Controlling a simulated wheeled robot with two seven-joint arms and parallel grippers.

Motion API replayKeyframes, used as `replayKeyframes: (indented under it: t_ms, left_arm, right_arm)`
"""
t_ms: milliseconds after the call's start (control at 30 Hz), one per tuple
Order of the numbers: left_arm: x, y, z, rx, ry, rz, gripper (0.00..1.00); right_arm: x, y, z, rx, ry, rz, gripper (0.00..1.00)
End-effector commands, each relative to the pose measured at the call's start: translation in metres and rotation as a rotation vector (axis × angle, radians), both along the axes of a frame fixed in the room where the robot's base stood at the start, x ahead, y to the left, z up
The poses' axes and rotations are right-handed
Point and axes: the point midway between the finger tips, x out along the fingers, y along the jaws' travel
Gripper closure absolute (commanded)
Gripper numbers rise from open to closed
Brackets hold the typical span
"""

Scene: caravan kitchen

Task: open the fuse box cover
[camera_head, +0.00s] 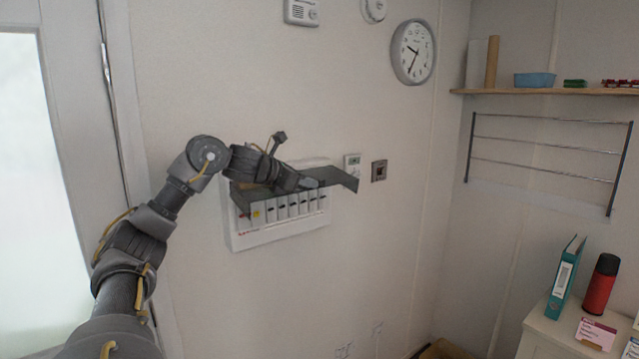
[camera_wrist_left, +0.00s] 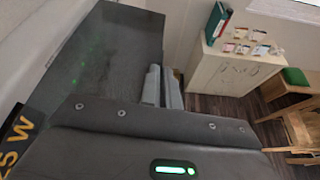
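The white fuse box (camera_head: 280,233) is mounted on the wall in the head view, with a row of several switches showing. Its dark, see-through cover (camera_head: 343,178) is swung up and stands out from the wall above the switches. My left gripper (camera_head: 312,184) is at the cover, partly overlapping it. In the left wrist view the cover (camera_wrist_left: 105,55) fills the upper left, beside the fingers (camera_wrist_left: 163,87). The two fingers are close together, with no object visible between them. Whether they touch the cover is unclear. My right gripper is not in view.
A thermostat (camera_head: 352,164) and a switch plate (camera_head: 379,170) are on the wall to the right of the box. A clock (camera_head: 413,52) hangs higher up. A cabinet (camera_head: 545,338) with a green binder (camera_head: 565,280) and red flask (camera_head: 601,284) stands at right.

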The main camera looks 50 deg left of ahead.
Motion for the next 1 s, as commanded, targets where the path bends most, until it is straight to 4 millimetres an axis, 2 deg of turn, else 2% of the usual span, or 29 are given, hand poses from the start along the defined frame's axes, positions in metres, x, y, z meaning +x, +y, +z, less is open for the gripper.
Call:
replayKeyframes:
  t_ms: [133, 267, 300, 433, 733, 867, 1000]
  left_arm:
    - [0.001, 0.000, -0.001, 0.005, 0.004, 0.002, 1.00]
    - [0.001, 0.000, -0.001, 0.005, 0.004, 0.001, 1.00]
    - [0.002, -0.001, -0.001, 0.005, 0.004, 0.000, 0.91]
    - [0.002, -0.001, -0.001, 0.004, 0.004, -0.001, 0.75]
    - [0.001, -0.002, 0.000, 0.004, 0.002, -0.002, 0.75]
    - [-0.013, 0.000, 0.004, 0.007, 0.001, -0.002, 0.75]
    - [-0.039, 0.002, 0.015, 0.007, -0.002, -0.001, 0.75]
  right_arm:
    - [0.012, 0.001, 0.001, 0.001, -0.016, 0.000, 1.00]
    - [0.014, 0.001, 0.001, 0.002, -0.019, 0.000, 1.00]
    - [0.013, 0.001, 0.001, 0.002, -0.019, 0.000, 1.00]
    - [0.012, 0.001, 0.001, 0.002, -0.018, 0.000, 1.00]
    - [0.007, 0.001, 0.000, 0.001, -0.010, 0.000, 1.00]
    - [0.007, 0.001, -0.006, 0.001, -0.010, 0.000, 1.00]
    - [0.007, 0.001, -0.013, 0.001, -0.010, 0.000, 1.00]
